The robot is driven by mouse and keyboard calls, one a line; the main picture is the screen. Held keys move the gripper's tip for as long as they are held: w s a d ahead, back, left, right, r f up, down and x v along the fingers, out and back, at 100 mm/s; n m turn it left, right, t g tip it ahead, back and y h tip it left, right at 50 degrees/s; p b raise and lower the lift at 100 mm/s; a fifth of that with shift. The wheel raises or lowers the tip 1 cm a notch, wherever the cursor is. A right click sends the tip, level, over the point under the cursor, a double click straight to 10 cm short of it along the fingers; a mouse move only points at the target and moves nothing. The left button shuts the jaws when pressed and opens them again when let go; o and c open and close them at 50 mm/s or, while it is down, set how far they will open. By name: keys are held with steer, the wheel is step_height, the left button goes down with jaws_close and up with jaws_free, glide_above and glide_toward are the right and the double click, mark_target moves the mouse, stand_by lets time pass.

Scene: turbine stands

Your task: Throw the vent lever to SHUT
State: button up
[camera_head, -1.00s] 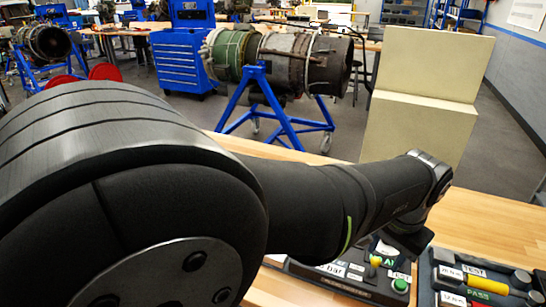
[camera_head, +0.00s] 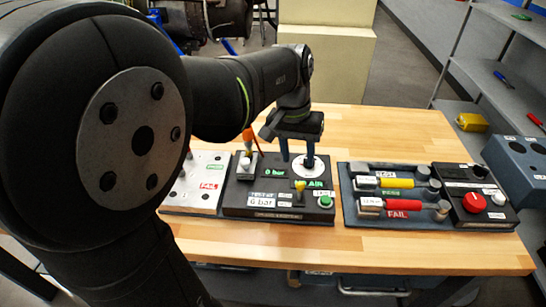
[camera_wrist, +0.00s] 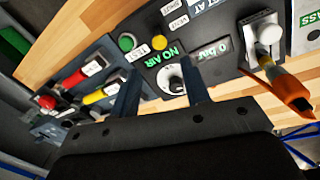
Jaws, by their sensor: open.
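The black air panel (camera_head: 238,205) lies on the wooden bench with a round dial, a yellow toggle (camera_head: 299,190) and a green button (camera_head: 325,202). At its back left is a white-plated fitting with a white knob (camera_head: 246,162).
To the right are a rack of red and yellow tagged pieces (camera_head: 395,205) and a box with a red knob (camera_head: 474,203). Bare bench (camera_head: 400,135) lies behind them, and a shelf unit stands right.

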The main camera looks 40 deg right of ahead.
mark_target(300, 183)
steer(key=f, duration=0.5)
steer(key=s+f, duration=0.1)
steer(key=f, duration=0.2)
steer(key=shift+d+f, duration=0.15)
steer(key=shift+d, duration=0.1)
jaws_close()
